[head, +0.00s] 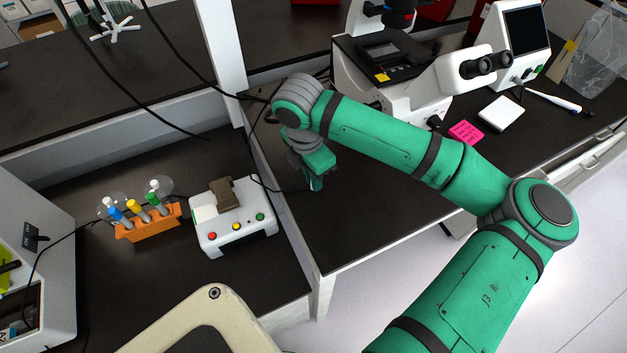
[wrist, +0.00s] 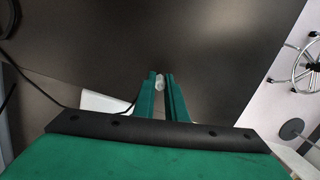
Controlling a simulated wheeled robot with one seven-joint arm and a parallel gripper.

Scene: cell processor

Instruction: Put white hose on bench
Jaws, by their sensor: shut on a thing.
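My gripper (head: 316,184) hangs from my green arm above the dark bench top (head: 375,215), left of the microscope. In the wrist view my gripper (wrist: 160,78) has its two green fingers close together on a small, whitish, translucent piece, seemingly the white hose (wrist: 159,83). Only a small part of it shows between the fingertips; the rest is hidden. In the head view I cannot make out the hose. The bench (wrist: 225,50) fills most of the wrist view beyond the fingertips; the height of the fingertips above it is hard to tell.
A microscope (head: 410,95) and a pink note pad (head: 466,132) stand to the right. A white box with coloured buttons (head: 238,238) and an orange tube rack (head: 148,228) are to the left. A thin black cable (head: 253,165) runs beside my gripper. Bench below my arm is clear.

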